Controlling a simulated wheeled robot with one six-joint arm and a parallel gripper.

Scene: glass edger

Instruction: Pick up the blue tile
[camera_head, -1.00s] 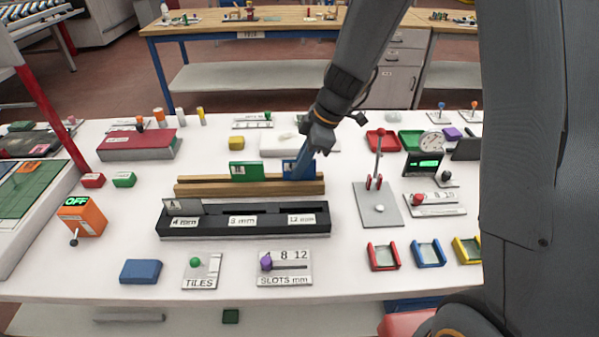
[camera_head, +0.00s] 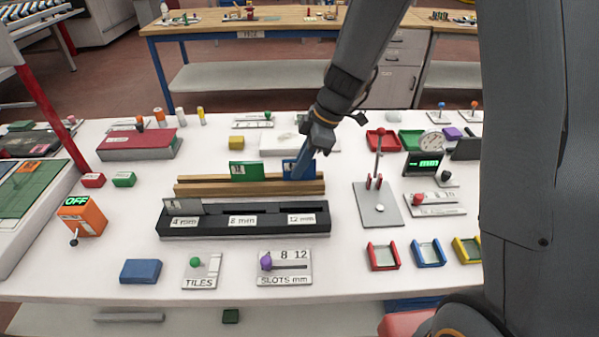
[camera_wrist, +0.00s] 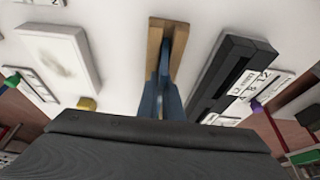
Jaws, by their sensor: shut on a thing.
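The blue tile (camera_head: 288,167) stands upright in the right part of the long wooden rack (camera_head: 215,190). Its left part with a pale label shows in the head view; the fingers cover the rest. My gripper (camera_head: 299,174) reaches down from above and is shut on the blue tile at the rack. The tile still appears to be down in the rack, with no clear gap beneath it. In the wrist view the blue fingers (camera_wrist: 162,95) point along the wooden rack (camera_wrist: 172,40); the tile is hard to tell apart from them.
A green tile (camera_head: 246,172) stands left of the blue one in the same rack. In front is a black slotted block (camera_head: 245,231) holding a grey tile (camera_head: 183,207). A lever stand (camera_head: 378,207) rises to the right. A white pad (camera_head: 275,144) lies behind.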

